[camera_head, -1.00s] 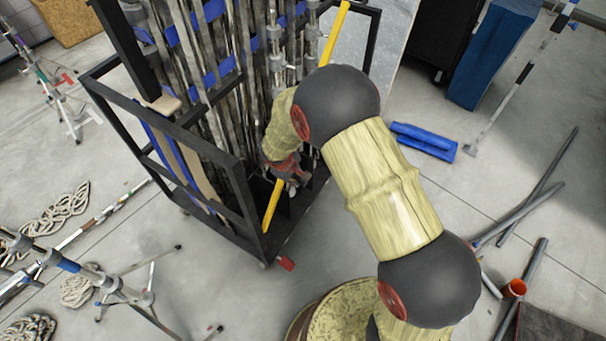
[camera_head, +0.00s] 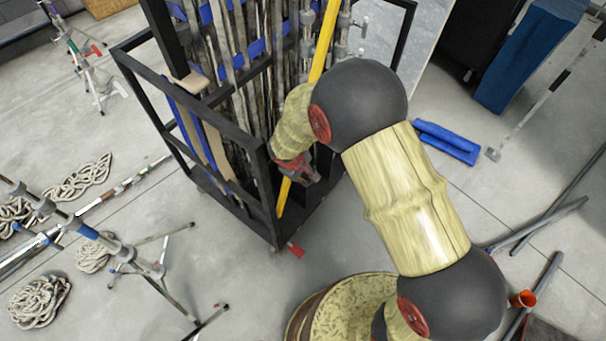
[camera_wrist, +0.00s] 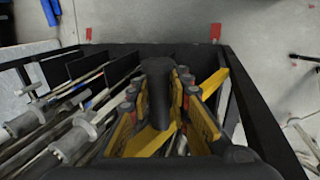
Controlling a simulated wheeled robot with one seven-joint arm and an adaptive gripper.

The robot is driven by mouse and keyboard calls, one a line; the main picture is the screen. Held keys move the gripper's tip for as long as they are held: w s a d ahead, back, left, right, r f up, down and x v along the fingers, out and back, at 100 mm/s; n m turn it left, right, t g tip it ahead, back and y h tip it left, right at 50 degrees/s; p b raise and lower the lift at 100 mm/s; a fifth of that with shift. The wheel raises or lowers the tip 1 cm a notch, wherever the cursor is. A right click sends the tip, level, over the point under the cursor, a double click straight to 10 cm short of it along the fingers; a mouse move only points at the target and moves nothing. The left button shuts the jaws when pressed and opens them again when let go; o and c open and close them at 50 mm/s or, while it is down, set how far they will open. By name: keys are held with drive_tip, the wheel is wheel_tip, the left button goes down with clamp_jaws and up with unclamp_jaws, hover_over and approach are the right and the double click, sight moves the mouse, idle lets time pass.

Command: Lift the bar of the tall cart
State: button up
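The tall cart (camera_head: 261,174) is a black frame on wheels at upper centre in the head view, filled with upright poles. A yellow bar (camera_head: 322,43) leans at a slant along its near right side. In the wrist view the bar (camera_wrist: 221,82) crosses diagonally behind the fingers. My gripper (camera_head: 302,172) is beside the bar's lower part, inside the cart's near edge. In the wrist view my gripper (camera_wrist: 161,105) has its fingers spread on both sides of a dark upright shape, which hides part of the bar. I cannot tell whether the fingers touch the bar.
Tripod stands (camera_head: 150,268) and coiled ropes (camera_head: 40,300) lie to the left. A blue object (camera_head: 447,143) and several loose pipes (camera_head: 535,222) are on the floor at right. A blue panel (camera_head: 527,57) stands at upper right.

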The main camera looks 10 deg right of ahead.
drive_tip(key=o, duration=0.5)
drive_tip(key=shift+w+r, duration=0.1)
drive_tip(key=shift+r, duration=0.05)
drive_tip(key=shift+w, duration=0.1)
drive_tip(key=shift+r, duration=0.2)
drive_tip(key=v, duration=1.1)
drive_tip(key=shift+a+r, duration=0.1)
drive_tip(key=shift+r, duration=0.2)
drive_tip(key=shift+c, duration=0.2)
